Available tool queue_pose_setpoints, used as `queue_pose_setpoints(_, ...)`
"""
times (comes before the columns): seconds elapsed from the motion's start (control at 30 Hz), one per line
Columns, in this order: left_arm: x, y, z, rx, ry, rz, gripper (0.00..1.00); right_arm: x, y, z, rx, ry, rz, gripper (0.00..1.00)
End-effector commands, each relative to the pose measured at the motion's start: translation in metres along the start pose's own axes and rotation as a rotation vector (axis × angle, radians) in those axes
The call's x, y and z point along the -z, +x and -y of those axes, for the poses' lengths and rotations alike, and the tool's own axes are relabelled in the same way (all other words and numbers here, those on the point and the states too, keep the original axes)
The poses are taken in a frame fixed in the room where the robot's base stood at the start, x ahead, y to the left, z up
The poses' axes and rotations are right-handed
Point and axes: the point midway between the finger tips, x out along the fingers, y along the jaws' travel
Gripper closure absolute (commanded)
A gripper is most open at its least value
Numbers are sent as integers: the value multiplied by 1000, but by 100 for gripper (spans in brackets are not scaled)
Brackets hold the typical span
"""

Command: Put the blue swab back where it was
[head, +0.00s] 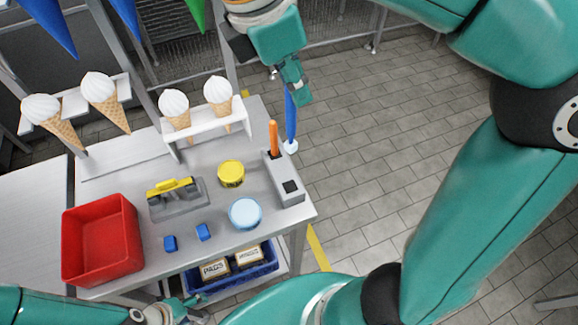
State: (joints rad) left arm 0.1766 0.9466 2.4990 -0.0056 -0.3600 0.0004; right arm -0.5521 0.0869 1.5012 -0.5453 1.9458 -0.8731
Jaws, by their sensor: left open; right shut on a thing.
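The blue swab (290,115) hangs from my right gripper (297,95), which is shut on its upper end. The swab is nearly upright, with its white tip (291,147) down, at the right edge of the table beside the grey holder. The grey holder block (288,183) has a dark square on top near its front end. An orange stick (273,138) stands at the holder's back end. Whether the swab touches the holder, I cannot tell. My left gripper (190,308) is open at the bottom left, in front of the table, far from the swab.
The table (200,185) holds a red bin (101,240), a grey tool with a yellow handle (175,195), a yellow tin (231,174), a light blue round tub (245,214), and blue cubes (203,232). A white rack (205,121) holds cones. A blue crate (232,272) sits below.

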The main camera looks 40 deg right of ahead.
Motion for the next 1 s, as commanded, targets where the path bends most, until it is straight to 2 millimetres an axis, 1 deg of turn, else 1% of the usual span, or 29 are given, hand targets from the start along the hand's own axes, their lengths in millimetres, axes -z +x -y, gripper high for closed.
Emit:
queue_pose_setpoints(0.03,0,6,2,0,0,0,33,4,15,1,3,-1,2,100)
queue_pose_setpoints(0.3,0,17,6,0,0,0,33,26,83,1,5,-1,4,100)
queue_pose_setpoints(0.4,0,19,7,0,0,0,33,34,104,1,3,-2,2,100)
queue_pose_setpoints(0.5,0,21,8,0,0,0,33,39,119,1,3,-3,2,100)
queue_pose_setpoints(0.77,0,23,8,0,0,0,33,46,138,0,1,-5,1,100)
queue_pose_setpoints(0.9,0,25,9,0,0,0,33,53,158,0,2,-6,2,100)
queue_pose_setpoints(1.0,0,26,9,0,0,0,33,56,167,0,0,-6,1,100)
